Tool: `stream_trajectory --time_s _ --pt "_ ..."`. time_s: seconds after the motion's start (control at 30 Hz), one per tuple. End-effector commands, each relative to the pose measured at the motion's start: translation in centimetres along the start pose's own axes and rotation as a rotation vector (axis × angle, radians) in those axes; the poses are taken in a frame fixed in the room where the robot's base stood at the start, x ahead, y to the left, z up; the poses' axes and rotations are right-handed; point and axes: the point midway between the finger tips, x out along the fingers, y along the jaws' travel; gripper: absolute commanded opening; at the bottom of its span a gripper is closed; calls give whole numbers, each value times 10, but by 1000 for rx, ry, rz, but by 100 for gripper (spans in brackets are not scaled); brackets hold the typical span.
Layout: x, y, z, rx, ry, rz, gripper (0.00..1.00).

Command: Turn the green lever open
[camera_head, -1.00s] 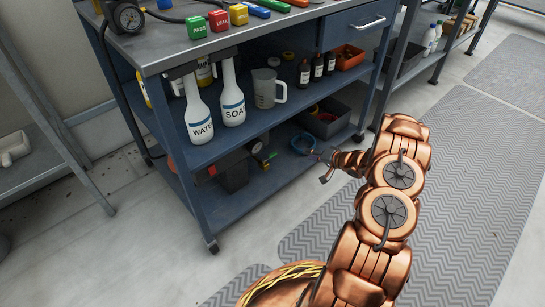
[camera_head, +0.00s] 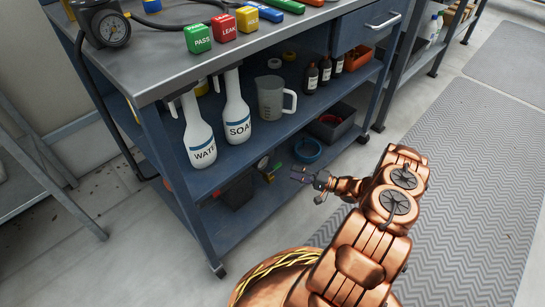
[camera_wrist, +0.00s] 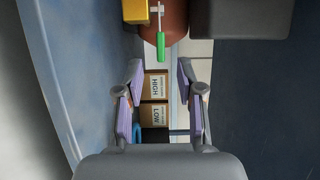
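The green lever (camera_wrist: 161,46) hangs from a light metal stem at the top middle of the wrist view, in front of a reddish-brown rounded body (camera_wrist: 173,18). The lever is beyond the fingertips, roughly in line with the gap, and not touched. In the head view my gripper (camera_head: 304,174) is at the low shelf's front, right of the lever.
A yellow block (camera_wrist: 135,11) and a dark box (camera_wrist: 242,18) flank the lever. Cartons marked HIGH (camera_wrist: 155,86) and LOW (camera_wrist: 154,115) show between the fingers. A blue ring (camera_head: 307,150) and a dark bin (camera_head: 333,123) stand right on the low shelf. Spray bottles (camera_head: 237,112) stand above.

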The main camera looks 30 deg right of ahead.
Motion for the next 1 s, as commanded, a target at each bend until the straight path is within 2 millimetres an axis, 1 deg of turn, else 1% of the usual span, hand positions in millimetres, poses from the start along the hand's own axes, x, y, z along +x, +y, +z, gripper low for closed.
stream_trajectory --time_s 0.13,0.27,0.5,0.7,0.83,1.0 --pt "2 1 0 4 2 -5 38" --pt "10 2 -2 3 10 -4 38" --pt "41 2 -5 2 18 -3 38" --pt "61 1 -5 3 19 -4 38" --pt "67 0 -5 3 19 -4 38" --pt "68 0 -5 3 17 -4 38"
